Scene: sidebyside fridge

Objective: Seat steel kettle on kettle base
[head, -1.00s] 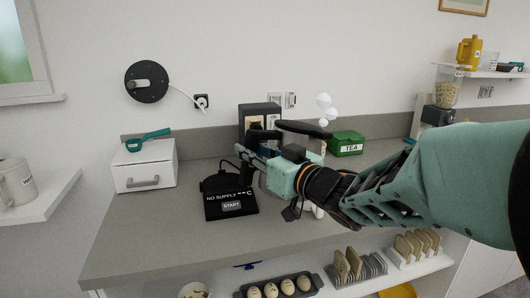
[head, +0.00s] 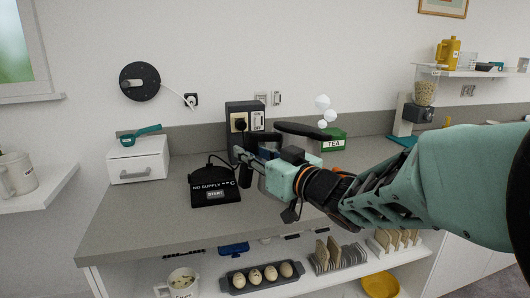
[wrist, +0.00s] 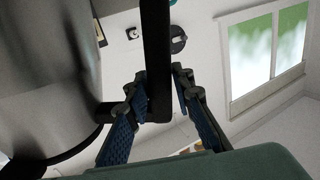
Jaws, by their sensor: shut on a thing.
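The steel kettle (head: 311,151) with a black lid is in the head view, largely hidden behind my gripper (head: 256,163). In the wrist view its steel body (wrist: 45,70) fills the left side, and its black handle (wrist: 157,60) runs between the fingers of my gripper (wrist: 160,95). My gripper is shut on that handle. The kettle base (head: 213,185) is a black unit on the counter, left of my gripper, with a display reading "NO SUPPLY" and a START button. The kettle is to the right of the base, apart from it; its underside is hidden.
A dark box with a plug (head: 243,121) stands behind my gripper. A green TEA box (head: 333,145) is behind the kettle. A white drawer box (head: 138,160) with a teal scoop is left on the counter (head: 150,215). An egg tray (head: 262,281) and toast racks are on the shelf below.

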